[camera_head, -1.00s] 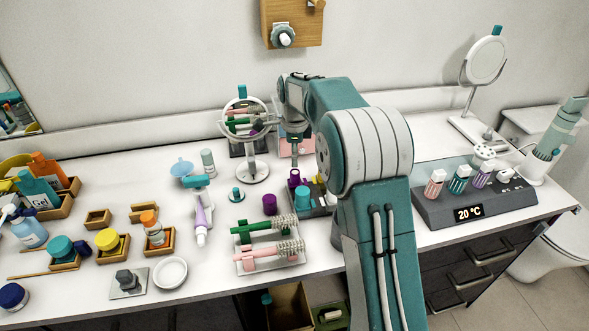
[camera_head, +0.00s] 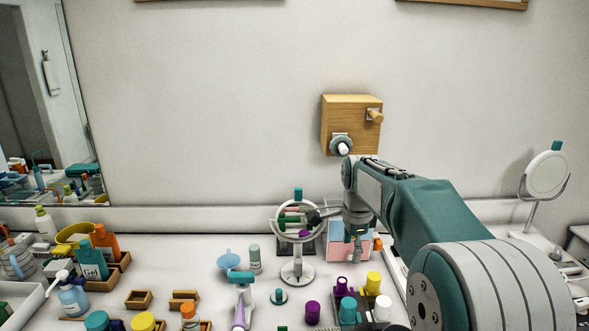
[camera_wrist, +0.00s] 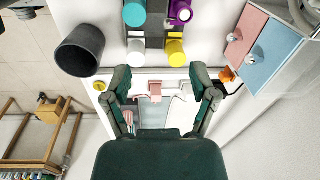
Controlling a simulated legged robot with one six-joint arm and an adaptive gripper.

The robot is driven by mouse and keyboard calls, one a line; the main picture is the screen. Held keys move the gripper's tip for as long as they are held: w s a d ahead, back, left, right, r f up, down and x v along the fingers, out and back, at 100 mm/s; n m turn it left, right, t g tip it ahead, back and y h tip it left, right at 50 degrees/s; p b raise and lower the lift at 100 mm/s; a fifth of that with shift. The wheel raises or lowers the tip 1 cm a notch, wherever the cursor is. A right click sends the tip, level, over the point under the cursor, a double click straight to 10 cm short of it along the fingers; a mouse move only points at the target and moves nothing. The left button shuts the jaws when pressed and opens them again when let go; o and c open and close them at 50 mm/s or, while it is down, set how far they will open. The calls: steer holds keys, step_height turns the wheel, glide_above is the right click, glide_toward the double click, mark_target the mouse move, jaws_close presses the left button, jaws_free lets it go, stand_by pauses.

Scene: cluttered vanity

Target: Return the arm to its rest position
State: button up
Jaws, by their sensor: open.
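My arm reaches in from the lower right of the head view. My gripper (camera_head: 357,247) hangs pointing down in front of the pink and blue drawer box (camera_head: 338,243), above the back of the vanity top. In the wrist view my gripper (camera_wrist: 161,82) shows its two dark green fingers spread apart with nothing held between them. White and pale blue surfaces and a small pink part show past the fingers. The fingertips are small and partly hidden in the head view.
A round mirror (camera_head: 297,262) stands left of my gripper. Purple, teal, yellow and white cylinders (camera_head: 372,284) stand in front. A wooden box (camera_head: 343,122) hangs on the wall above. A dark cup (camera_wrist: 79,51) shows in the wrist view. Another mirror (camera_head: 548,174) stands right.

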steer(key=s+r+n+t, duration=0.4)
steer(key=s+n, duration=0.5)
steer(key=s, duration=0.8)
steer(key=s+f+n, duration=0.3)
steer(key=s+n, duration=0.4)
steer(key=s, duration=0.6)
steer(key=shift+s+f+n+t, duration=0.15)
steer(key=shift+f+n+t, duration=0.05)
steer(key=shift+n+t, duration=0.1)
